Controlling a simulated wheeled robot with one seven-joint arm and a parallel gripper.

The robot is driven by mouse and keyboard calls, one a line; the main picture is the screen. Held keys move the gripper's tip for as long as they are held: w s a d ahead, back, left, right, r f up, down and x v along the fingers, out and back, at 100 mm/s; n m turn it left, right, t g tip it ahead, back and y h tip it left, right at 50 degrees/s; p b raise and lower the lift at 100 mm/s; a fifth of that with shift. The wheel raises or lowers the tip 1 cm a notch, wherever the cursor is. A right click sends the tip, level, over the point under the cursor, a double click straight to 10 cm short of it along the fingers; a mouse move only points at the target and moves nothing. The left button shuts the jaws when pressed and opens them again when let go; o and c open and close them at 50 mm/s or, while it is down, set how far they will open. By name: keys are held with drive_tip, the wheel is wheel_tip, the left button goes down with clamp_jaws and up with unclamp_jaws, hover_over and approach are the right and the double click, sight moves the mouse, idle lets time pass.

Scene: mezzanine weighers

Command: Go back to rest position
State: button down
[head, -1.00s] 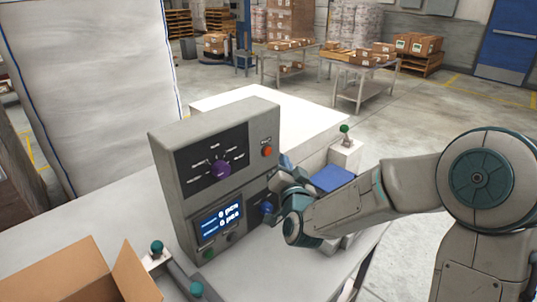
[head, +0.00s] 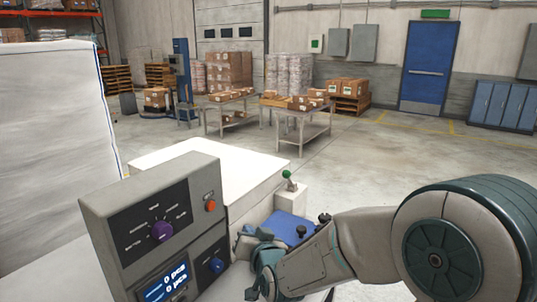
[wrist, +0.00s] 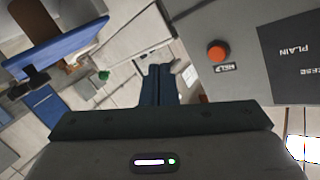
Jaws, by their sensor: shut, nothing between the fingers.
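My gripper (wrist: 158,85) shows in the wrist view with its two dark fingers together and nothing between them. In the head view my arm reaches in from the right, and its wrist end is beside the right side of the grey control box (head: 100,215). The box has a purple knob (head: 161,231), a blue knob (head: 216,265), an orange button (head: 211,206) and a lit display (head: 166,284). In the wrist view the orange button (wrist: 217,51), labelled HELP, is to the right of the fingers, apart from them. The fingertips are hard to make out in the head view.
A blue plate (head: 290,226) lies behind my wrist, near a post with a green-topped lever (head: 288,178). A white surface (head: 240,165) is behind the box. A tall wrapped block (head: 50,130) stands at left. Tables with cartons (head: 300,108) stand farther back, with open floor (head: 400,150) to the right.

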drive_tip(key=s+d+f+g+h, duration=0.2)
drive_tip(key=s+d+g+h, duration=0.4)
drive_tip(key=s+d, duration=1.6)
drive_tip(key=s+g, duration=0.2)
drive_tip(key=g, duration=0.3)
drive_tip(key=shift+s, duration=0.25)
drive_tip(key=shift+d, duration=0.1)
